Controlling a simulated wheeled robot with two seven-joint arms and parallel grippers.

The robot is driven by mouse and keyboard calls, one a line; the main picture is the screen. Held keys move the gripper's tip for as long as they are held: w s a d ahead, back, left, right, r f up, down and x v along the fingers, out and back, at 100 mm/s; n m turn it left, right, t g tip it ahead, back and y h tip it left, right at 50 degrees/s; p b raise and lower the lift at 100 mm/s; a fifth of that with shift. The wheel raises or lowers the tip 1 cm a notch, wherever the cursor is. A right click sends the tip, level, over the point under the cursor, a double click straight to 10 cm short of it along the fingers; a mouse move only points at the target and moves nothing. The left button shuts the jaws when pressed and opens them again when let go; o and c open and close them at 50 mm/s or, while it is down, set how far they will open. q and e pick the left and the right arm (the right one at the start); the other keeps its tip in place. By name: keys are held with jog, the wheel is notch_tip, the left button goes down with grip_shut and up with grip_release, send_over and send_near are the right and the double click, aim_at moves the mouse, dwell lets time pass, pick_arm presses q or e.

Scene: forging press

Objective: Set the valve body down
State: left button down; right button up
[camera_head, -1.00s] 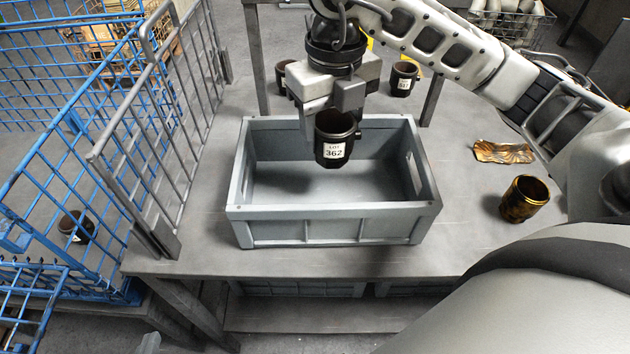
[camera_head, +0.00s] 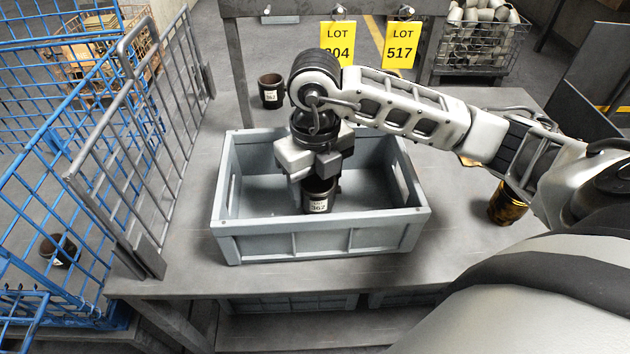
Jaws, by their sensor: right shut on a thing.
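The valve body (camera_head: 318,198) is a dark brown cylinder with a white label reading 362. It is upright inside the grey crate (camera_head: 322,245), near the middle. My right gripper (camera_head: 312,178) is shut on it from above, with the fingers down inside the crate. Whether the valve body touches the crate floor I cannot tell, as the front wall and the gripper hide part of it. My left gripper is not in view.
A similar dark valve body (camera_head: 271,91) stands behind the crate. A golden-brown one (camera_head: 507,205) stands to the right, partly behind my arm. A grey mesh fence (camera_head: 135,140) and a blue wire cage (camera_head: 45,190) holding another dark part (camera_head: 58,250) are at left. Yellow lot signs (camera_head: 400,45) hang behind.

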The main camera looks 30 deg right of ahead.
jog(key=shift+f, duration=0.15)
jog(key=o, duration=1.4)
jog(key=shift+c, duration=0.2)
notch_tip(320, 180, up, 12)
jog(key=p, duration=0.1)
jog(key=shift+r, duration=0.2)
